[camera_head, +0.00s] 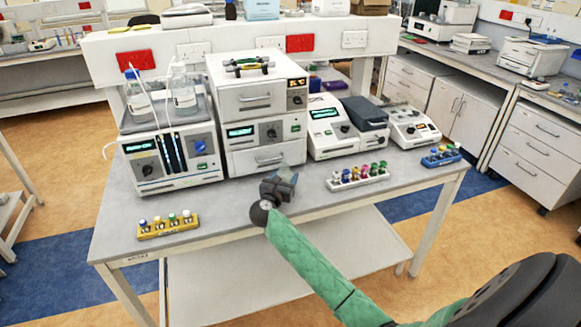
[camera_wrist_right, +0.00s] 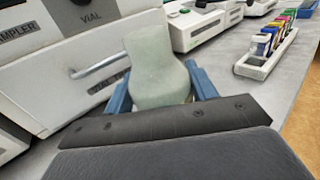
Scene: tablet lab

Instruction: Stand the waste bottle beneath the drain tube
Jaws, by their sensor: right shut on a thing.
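My right gripper (camera_head: 281,183) is over the front middle of the bench, in front of the stacked instrument. In the right wrist view its blue fingers are shut on a pale grey-green bottle (camera_wrist_right: 158,70), taken as the waste bottle, with a narrower neck. The bottle's lower part is hidden behind the gripper body, and in the head view the bottle is not clearly visible. A thin white tube (camera_head: 107,149) curls at the left side of the left instrument; I cannot tell whether it is the drain tube. My left gripper is not in view.
The left instrument (camera_head: 145,178) carries clear bottles on top. The stacked instrument (camera_head: 235,106) stands right of it. A yellow vial rack (camera_head: 168,230) lies front left, a white vial rack (camera_head: 345,184) right of my gripper, and a blue rack (camera_head: 441,161) far right. Bare bench (camera_head: 225,205) lies between.

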